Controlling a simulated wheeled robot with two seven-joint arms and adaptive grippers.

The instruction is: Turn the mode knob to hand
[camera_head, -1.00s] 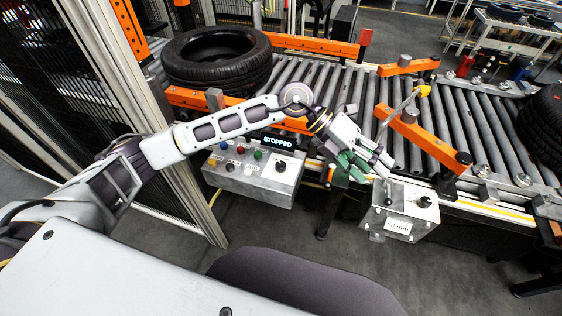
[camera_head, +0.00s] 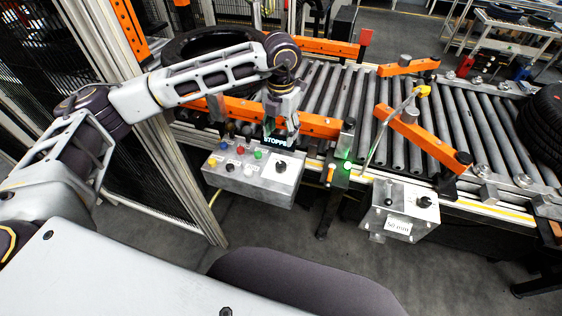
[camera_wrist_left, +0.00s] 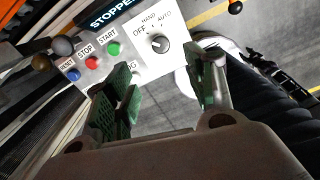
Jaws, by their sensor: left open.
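The mode knob (camera_head: 281,167) is a black round knob on the right of the grey control box (camera_head: 262,190). In the left wrist view the knob (camera_wrist_left: 160,44) sits on a white plate marked OFF, HAND and AUTO. Its exact pointer direction is too small to tell. My left gripper (camera_head: 281,132) is open and empty, pointing down above and behind the box's right part. In the left wrist view its green-padded fingers (camera_wrist_left: 164,85) are spread either side of the view below the knob, not touching it. My right gripper is out of view.
Coloured buttons (camera_head: 240,150) sit left of the knob. A second box with a black knob (camera_head: 425,201) stands right. Behind are the roller conveyor (camera_head: 340,90), orange rails and a tyre (camera_head: 190,46).

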